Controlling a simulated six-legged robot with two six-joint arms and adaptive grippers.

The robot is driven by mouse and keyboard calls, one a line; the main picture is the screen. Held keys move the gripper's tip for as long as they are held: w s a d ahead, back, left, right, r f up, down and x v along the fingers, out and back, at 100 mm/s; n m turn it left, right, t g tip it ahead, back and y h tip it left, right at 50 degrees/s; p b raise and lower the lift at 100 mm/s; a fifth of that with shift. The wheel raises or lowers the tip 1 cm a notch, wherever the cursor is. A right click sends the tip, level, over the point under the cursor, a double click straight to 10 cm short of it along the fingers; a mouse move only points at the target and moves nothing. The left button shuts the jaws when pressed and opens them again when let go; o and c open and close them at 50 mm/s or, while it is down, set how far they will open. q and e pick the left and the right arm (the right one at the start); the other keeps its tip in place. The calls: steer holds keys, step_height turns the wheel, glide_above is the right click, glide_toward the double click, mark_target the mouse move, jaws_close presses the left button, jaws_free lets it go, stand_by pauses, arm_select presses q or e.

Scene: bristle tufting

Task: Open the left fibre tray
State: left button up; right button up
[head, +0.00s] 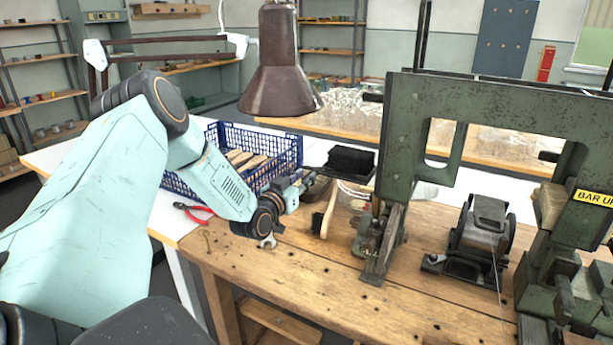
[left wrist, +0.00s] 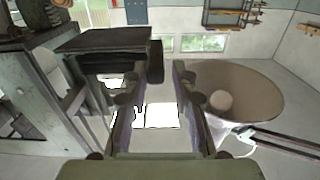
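A black box-like tray (head: 350,160) stands behind the workbench's middle, just beyond my left gripper; I take it for a fibre tray, but no label shows. Its top looks dark, and I cannot tell whether it is open. My left gripper (head: 310,183) is low over the bench, in front of this tray and right of the blue crate. In the left wrist view the fingers (left wrist: 158,95) are spread apart with nothing between them. A dark box shape (left wrist: 105,42) shows beyond the left finger there; I cannot tell if it is the same tray. My right gripper is not in view.
A blue crate (head: 212,130) with wooden blocks stands left of the gripper. A green press frame (head: 398,130) stands right. A brown lamp (head: 280,75) hangs above. The bench's front is mostly clear.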

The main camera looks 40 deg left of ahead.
arm_select(q)
steer(key=v, duration=0.5)
steer(key=shift+d, duration=0.1)
steer(key=shift+s+r, duration=0.1)
stand_by(0.5)
